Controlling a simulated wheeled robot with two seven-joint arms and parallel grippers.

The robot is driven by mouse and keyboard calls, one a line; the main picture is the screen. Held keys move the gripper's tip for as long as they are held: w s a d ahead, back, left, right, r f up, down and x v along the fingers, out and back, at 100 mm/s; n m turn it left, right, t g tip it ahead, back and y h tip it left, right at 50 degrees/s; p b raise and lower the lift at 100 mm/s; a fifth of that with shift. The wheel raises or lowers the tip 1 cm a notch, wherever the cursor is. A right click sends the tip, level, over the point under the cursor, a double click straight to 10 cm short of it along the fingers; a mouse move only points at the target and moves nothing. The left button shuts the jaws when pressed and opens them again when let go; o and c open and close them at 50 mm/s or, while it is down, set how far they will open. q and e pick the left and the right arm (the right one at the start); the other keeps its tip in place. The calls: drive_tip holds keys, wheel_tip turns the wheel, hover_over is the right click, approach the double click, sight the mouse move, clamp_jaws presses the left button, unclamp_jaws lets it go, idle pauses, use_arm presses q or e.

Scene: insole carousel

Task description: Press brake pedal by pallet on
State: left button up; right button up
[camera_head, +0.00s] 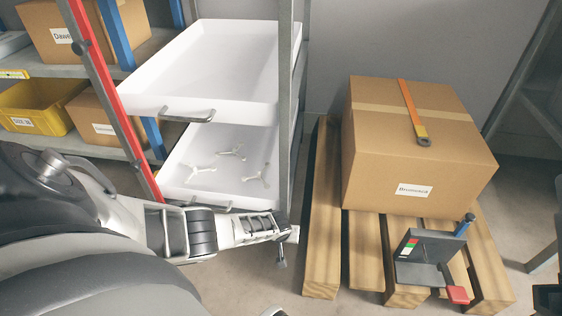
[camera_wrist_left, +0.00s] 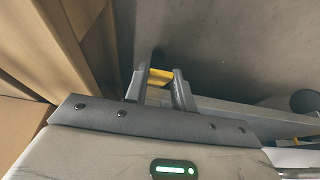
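A small dark metal bracket (camera_head: 420,262) with a red pad (camera_head: 457,295) and a blue-tipped lever stands at the front of the wooden pallet (camera_head: 320,240). My left gripper (camera_head: 280,232) reaches in from the left, beside the lower front corner of the white tray cart, left of the pallet and apart from the bracket. In the left wrist view, two grey prongs stand ahead of my wrist with a yellow bar (camera_wrist_left: 160,76) spanning the gap between them. I cannot tell whether the bar is gripped or lies beyond. My right gripper is not visible.
A large cardboard box (camera_head: 400,165) with an orange strap sits on the pallet. The two-tier cart has an upper white tray (camera_head: 215,70) and a lower one (camera_head: 180,165) holding several white three-armed pieces. A shelf with a yellow bin (camera_head: 40,105) stands left. Grey floor shows between cart and pallet.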

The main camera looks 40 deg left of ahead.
use_arm(q)
drive_tip(key=shift+f, duration=0.1)
drive_tip(key=shift+s+f+t, duration=0.15)
drive_tip(key=shift+t, duration=0.25)
drive_tip(key=shift+f+y, duration=0.1)
drive_tip(key=shift+y, duration=0.3)
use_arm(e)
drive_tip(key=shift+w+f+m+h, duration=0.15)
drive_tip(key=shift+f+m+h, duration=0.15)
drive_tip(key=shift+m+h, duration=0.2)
use_arm(q)
drive_tip(key=o, duration=1)
drive_tip(key=shift+d, duration=0.1)
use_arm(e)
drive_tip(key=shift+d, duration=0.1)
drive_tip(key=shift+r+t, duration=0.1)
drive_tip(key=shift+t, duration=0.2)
